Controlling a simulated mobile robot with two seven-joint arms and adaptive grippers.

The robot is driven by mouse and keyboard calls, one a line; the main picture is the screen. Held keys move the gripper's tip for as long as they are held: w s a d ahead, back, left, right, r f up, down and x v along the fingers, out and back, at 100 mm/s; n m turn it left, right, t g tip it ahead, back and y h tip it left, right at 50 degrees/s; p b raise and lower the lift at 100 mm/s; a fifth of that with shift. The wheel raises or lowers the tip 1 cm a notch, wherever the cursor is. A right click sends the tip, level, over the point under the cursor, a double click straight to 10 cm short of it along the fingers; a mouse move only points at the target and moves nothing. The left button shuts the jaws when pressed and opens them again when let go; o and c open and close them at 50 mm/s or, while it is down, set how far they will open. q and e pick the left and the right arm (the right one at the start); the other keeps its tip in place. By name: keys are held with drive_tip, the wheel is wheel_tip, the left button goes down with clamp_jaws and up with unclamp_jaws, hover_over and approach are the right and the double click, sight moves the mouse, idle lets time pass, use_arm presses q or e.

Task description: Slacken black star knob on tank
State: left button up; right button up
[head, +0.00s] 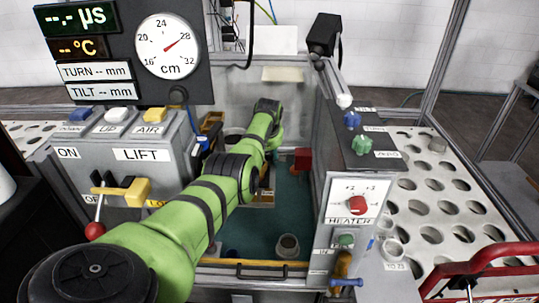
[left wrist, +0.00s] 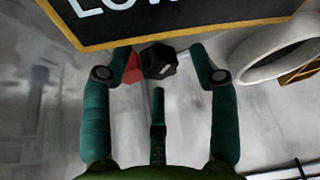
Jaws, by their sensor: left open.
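The black faceted knob (left wrist: 159,60) shows in the left wrist view, near the top middle, with a small red patch (left wrist: 133,69) beside it. My left gripper (left wrist: 160,52) is open, with one teal finger on each side of the knob. Gaps show between the knob and both fingers; I cannot tell how deep the knob sits between them. In the head view my green left arm reaches into the tank (head: 290,213), and the gripper beyond its wrist is hidden. I cannot make out the knob there. My right gripper is not in view.
A dark sign with a yellow edge (left wrist: 200,25) and a white ring (left wrist: 280,52) lie close to the fingers. The LIFT console (head: 120,172) flanks the tank at left, the HEATER panel (head: 345,222) at right. A red block (head: 302,159) is in the tank.

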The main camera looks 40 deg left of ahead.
use_arm(q)
drive_tip(key=shift+f, duration=0.1)
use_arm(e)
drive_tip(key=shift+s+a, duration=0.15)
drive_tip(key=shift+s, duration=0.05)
